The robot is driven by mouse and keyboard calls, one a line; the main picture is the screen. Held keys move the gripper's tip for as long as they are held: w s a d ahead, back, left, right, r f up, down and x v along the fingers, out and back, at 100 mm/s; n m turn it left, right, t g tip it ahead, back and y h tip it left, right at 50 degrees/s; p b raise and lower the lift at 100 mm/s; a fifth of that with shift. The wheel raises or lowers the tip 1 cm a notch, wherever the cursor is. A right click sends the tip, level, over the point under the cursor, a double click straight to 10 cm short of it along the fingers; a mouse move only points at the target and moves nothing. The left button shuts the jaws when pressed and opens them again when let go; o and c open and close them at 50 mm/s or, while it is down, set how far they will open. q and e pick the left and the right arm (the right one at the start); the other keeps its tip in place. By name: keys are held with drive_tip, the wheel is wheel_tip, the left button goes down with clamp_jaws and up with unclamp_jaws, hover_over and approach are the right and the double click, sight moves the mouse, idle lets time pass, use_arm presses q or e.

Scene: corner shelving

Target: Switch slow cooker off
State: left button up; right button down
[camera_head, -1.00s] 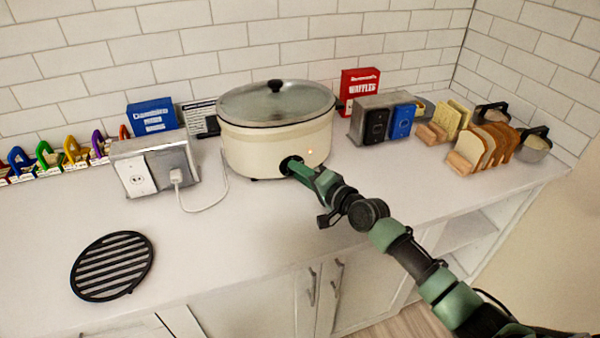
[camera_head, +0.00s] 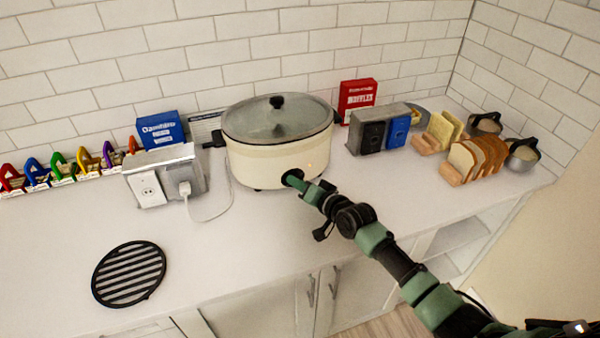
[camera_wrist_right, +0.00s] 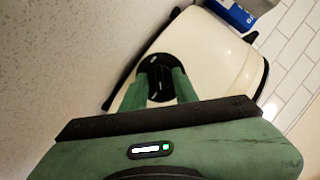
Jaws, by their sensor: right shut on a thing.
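The slow cooker (camera_head: 262,160) is a cream oval pot with a glass lid and black knob, standing on the counter against the tiled wall. Its round black control dial (camera_head: 291,177) is low on the front. My right gripper (camera_head: 303,184) reaches in from the lower right and is shut on the dial. In the right wrist view the two green fingers (camera_wrist_right: 160,88) sit on either side of the dial (camera_wrist_right: 166,76), which has pale marks. My left gripper is not in view.
A metal outlet box (camera_head: 165,176) with a plugged-in white cord stands left of the cooker. A black round grate (camera_head: 129,274) lies on the front left counter. A toaster (camera_head: 372,130) and bread racks (camera_head: 476,161) stand to the right. The counter's front middle is clear.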

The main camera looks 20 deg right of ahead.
drive_tip(key=n+p, duration=0.1)
drive_tip(key=n+h+p, duration=0.1)
drive_tip(key=p, duration=0.1)
drive_tip(key=shift+a+r, duration=0.2)
drive_tip(key=shift+r, duration=0.1)
drive_tip(key=shift+f+n+h+p, duration=0.1)
drive_tip(key=shift+n+h+p, duration=0.5)
drive_tip(key=shift+p, duration=0.2)
drive_tip(key=shift+a+f+n+g+h+p, duration=0.15)
drive_tip(key=shift+n+g+h+p, duration=0.15)
drive_tip(key=shift+n+h+p, duration=0.15)
drive_tip(key=shift+n+h, duration=0.55)
drive_tip(key=shift+n, duration=0.3)
drive_tip(key=c, duration=1.1)
unclamp_jaws()
